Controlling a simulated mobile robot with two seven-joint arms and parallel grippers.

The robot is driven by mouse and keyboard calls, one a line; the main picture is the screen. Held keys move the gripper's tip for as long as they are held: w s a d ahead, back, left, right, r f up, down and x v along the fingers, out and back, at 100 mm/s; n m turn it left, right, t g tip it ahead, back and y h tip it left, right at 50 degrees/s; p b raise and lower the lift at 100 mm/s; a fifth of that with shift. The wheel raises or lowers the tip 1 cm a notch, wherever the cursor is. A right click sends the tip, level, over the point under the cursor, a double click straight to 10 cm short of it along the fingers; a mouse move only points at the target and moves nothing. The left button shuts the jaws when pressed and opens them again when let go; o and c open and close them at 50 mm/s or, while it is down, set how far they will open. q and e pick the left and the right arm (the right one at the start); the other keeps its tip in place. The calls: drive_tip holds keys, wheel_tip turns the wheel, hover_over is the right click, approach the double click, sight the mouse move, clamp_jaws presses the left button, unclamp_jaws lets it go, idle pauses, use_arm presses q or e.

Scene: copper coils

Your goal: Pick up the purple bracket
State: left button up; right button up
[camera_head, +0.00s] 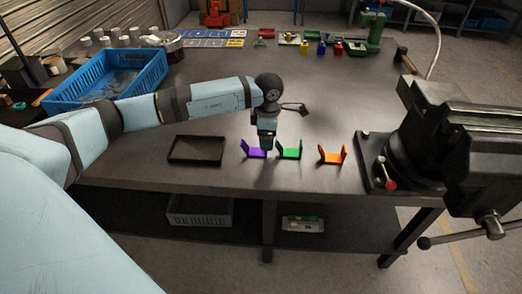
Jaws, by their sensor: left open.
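The purple bracket (252,151) is a small U-shaped piece on the grey table near its front edge. It stands between a black tray on its left and a green bracket (289,151) on its right. My left gripper (267,149) points down beside the right end of the purple bracket and partly hides it. I cannot tell whether the gripper touches it. The gripper is open, though its fingers look small and dark here. An orange bracket (332,156) stands further right. My right gripper is not in view.
The empty black tray (197,163) lies left of the brackets. A large vise (440,140) stands at the right. A blue crate (108,78) is at the back left. Bottles and tools sit along the far edge. The table's middle (340,100) is clear.

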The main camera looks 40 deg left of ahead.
use_arm(q)
drive_tip(key=f, duration=0.5)
drive_tip(key=shift+a, duration=0.25)
drive_tip(key=c, duration=1)
drive_tip(key=shift+c, duration=0.2)
drive_tip(key=shift+r, duration=0.1)
wheel_tip(320, 180, up, 20)
drive_tip(key=shift+p, duration=0.3)
